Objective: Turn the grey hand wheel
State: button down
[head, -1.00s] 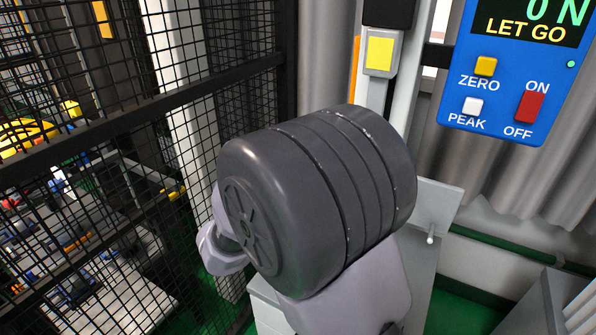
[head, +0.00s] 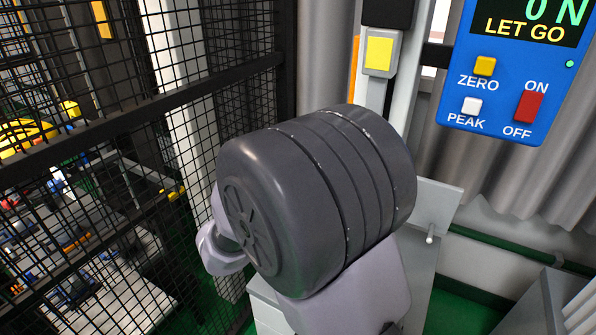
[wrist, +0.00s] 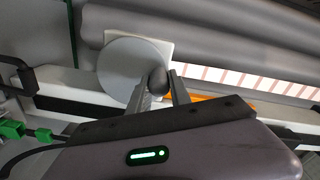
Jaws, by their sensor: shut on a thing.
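The grey hand wheel (wrist: 130,72) shows in the wrist view as a light grey disc in front of a pale square plate. A dark rounded knob (wrist: 157,79) stands at its right edge. My gripper (wrist: 162,88) is shut on this knob, with one finger on each side of it. In the head view my own arm fills the middle, and neither the wheel nor my gripper can be made out there.
A blue panel (head: 498,110) reads "LET GO" and has ZERO, PEAK and ON/OFF controls. A black mesh fence (head: 100,110) stands at the left. A yellow square on a grey block (head: 380,53) sits on a pale upright. A grey curtain (head: 500,180) hangs behind.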

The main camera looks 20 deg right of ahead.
jog(key=c, duration=1.2)
grip_release()
jog(key=shift+s+d, duration=0.1)
jog(key=p+v, duration=0.3)
jog(key=v, duration=1.4)
jog(key=shift+s+a, duration=0.1)
jog(key=shift+a, duration=0.15)
